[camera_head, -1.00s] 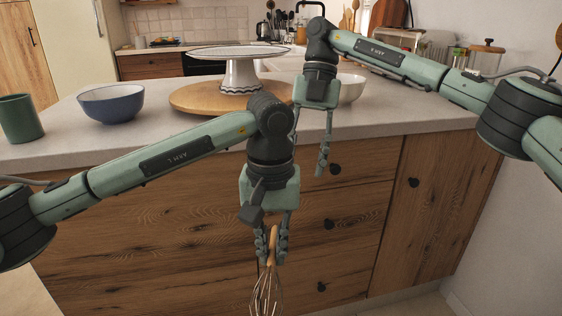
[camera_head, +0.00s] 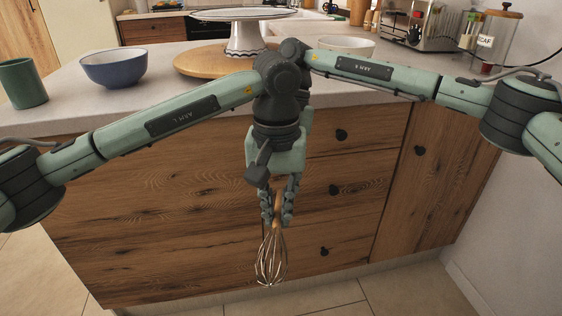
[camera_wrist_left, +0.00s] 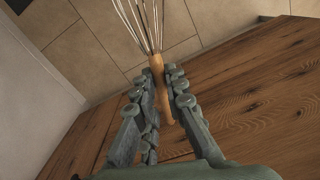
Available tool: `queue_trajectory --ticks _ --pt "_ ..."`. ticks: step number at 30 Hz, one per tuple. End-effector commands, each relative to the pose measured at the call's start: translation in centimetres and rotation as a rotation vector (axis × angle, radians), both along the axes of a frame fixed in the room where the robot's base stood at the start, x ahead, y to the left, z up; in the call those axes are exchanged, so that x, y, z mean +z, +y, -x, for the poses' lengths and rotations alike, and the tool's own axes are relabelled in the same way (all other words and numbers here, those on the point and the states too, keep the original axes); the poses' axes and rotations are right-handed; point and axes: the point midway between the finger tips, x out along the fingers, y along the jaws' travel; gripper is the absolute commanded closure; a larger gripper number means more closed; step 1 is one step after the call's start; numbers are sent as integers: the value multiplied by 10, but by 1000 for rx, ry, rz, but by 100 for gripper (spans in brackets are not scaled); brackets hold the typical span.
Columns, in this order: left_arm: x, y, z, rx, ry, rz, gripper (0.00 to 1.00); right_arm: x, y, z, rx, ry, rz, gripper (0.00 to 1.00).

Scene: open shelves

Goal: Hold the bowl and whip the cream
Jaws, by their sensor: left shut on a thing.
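A whisk with a wooden handle and wire loops (camera_head: 271,258) hangs loops down in front of the drawers. My left gripper (camera_head: 278,212) is shut on its handle. In the left wrist view the handle (camera_wrist_left: 158,80) sits between the fingers. A blue bowl with a white inside (camera_head: 113,68) stands on the counter at the left. A white bowl (camera_head: 345,46) stands on the counter behind my right arm, partly hidden. My right gripper (camera_head: 307,120) is mostly hidden behind my left one; its fingers cannot be made out. No cream can be made out.
A white cake stand (camera_head: 246,38) stands on a round wooden board (camera_head: 200,62) on the counter (camera_head: 170,88). A green cup (camera_head: 22,82) is at the far left. A toaster (camera_head: 425,28) and a jar (camera_head: 497,38) are at the back right. Wooden drawers are below.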

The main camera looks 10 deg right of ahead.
Motion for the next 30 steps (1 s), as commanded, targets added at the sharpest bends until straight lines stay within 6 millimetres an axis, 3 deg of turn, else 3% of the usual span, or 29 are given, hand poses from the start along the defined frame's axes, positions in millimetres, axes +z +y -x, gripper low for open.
queue_trajectory --ticks 12,21,25,26,30 --pt "0 0 0 0 0 0 100 -9 2 3 0 1 0 63" --pt "0 -1 0 -1 0 2 100 -8 2 3 1 0 -1 99" --pt "0 -2 1 -4 1 4 100 -7 4 3 0 -1 -4 100" --pt "0 -2 1 -4 1 5 87 -7 4 3 1 -1 -6 100" --pt "0 -2 1 -5 1 5 70 -6 5 3 0 -1 -7 100"
